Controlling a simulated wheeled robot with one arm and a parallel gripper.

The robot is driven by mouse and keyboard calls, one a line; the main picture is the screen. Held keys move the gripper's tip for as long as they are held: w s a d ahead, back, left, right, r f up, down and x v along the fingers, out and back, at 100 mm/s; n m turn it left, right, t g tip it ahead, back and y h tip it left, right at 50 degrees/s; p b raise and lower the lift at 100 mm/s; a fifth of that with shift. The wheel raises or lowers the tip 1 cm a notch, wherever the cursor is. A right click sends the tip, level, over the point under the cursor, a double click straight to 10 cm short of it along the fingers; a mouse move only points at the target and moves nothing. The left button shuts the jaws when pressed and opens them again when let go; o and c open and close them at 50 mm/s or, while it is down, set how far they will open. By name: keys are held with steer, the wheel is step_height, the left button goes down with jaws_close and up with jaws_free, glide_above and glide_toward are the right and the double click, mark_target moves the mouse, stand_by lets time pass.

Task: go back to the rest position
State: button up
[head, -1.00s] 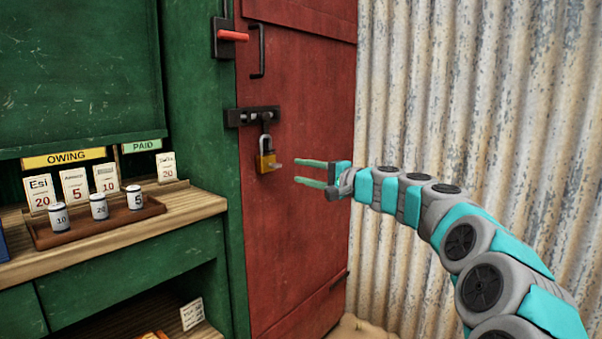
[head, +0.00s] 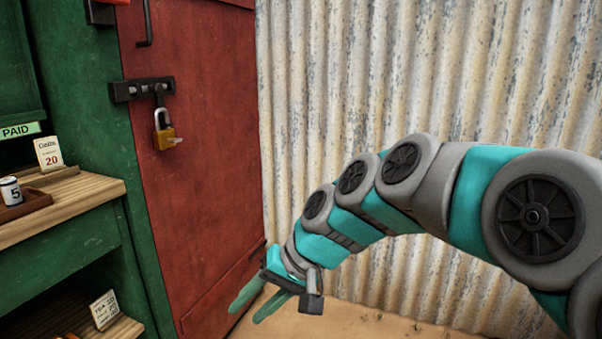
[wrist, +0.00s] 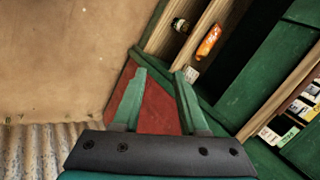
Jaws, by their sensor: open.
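My gripper (head: 257,302) is open and empty, low in front of the foot of the red door in the head view. Its two green fingers (wrist: 160,95) stand apart in the wrist view with nothing between them. The arm bends down from the right side of the picture. The red door (head: 200,150) is shut. A brass padlock (head: 165,138) hangs from the black hasp (head: 142,90), apart from my gripper, with a key in it.
The green stall with its wooden counter (head: 70,205) stands at the left, with a can marked 5 (head: 11,190) and a card marked 20 (head: 49,153). A corrugated wall (head: 420,80) closes off the back. Sandy ground (wrist: 60,60) is open below.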

steer(key=s+d+f+g+h, duration=0.1)
steer(key=s+d+f+h, duration=0.1)
steer(key=s+d+f, duration=0.2)
steer(key=s+d+f+h, duration=0.3)
steer(key=s+d+f, duration=0.1)
steer(key=s+d, duration=0.6)
steer(key=s+d+f+m+g+h, duration=0.1)
steer(key=s+d+f+h, duration=0.1)
steer(key=s+d+f, duration=0.2)
steer(key=s+d, duration=0.3)
steer(key=d, duration=0.2)
steer(key=shift+s+f+g, duration=0.15)
steer(key=shift+f+g, duration=0.15)
steer(key=shift+f, duration=0.05)
steer(key=shift+c, duration=0.4)
